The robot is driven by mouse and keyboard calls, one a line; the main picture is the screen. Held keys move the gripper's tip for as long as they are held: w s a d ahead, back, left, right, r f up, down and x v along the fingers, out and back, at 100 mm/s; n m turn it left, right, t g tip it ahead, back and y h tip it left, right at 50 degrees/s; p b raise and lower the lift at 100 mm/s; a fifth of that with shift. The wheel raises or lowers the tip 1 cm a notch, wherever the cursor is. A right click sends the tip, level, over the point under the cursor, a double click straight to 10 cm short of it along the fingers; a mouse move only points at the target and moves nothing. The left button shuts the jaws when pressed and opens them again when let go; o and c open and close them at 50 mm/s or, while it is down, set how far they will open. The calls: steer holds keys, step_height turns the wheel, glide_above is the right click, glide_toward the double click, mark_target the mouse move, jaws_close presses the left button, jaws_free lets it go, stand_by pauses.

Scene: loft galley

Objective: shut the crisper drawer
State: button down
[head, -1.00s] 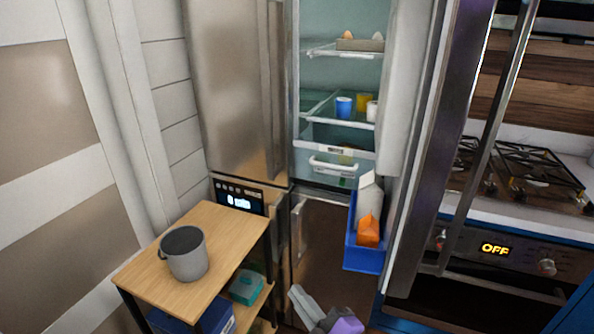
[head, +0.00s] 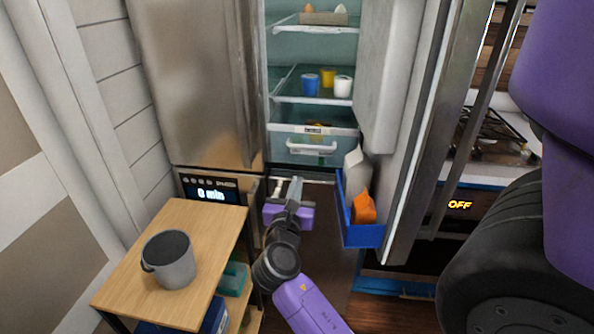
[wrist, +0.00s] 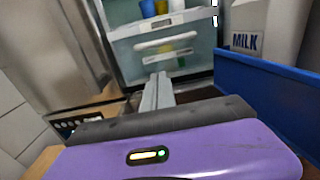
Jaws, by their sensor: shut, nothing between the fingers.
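The crisper drawer (head: 285,143) is the clear bin at the bottom of the open fridge compartment, with a pale bar handle (head: 312,149). Something yellow and green shows dimly inside it. How far it stands out is hard to tell. In the wrist view the drawer (wrist: 130,62) and its handle (wrist: 165,42) are straight ahead. My gripper (head: 297,183) is shut and empty, its fingers pointing at the fridge, just below and in front of the drawer's front. The fingertips also show in the wrist view (wrist: 157,78), below the handle. I see no clear contact.
The open fridge door (head: 392,80) stands at the right; its blue bin (head: 360,236) holds a milk carton (head: 353,168) and an orange carton (head: 364,208), close right of my gripper. A wooden cart (head: 205,222) with a grey bucket (head: 169,262) stands at the left.

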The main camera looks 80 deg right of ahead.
mark_target(305, 152)
steer(key=d, duration=0.4)
steer(key=d+p, duration=0.1)
steer(key=d, duration=0.3)
steer(key=w+d, duration=0.1)
steer(key=d, duration=0.4)
steer(key=shift+d, duration=0.1)
steer(key=shift+d, duration=0.1)
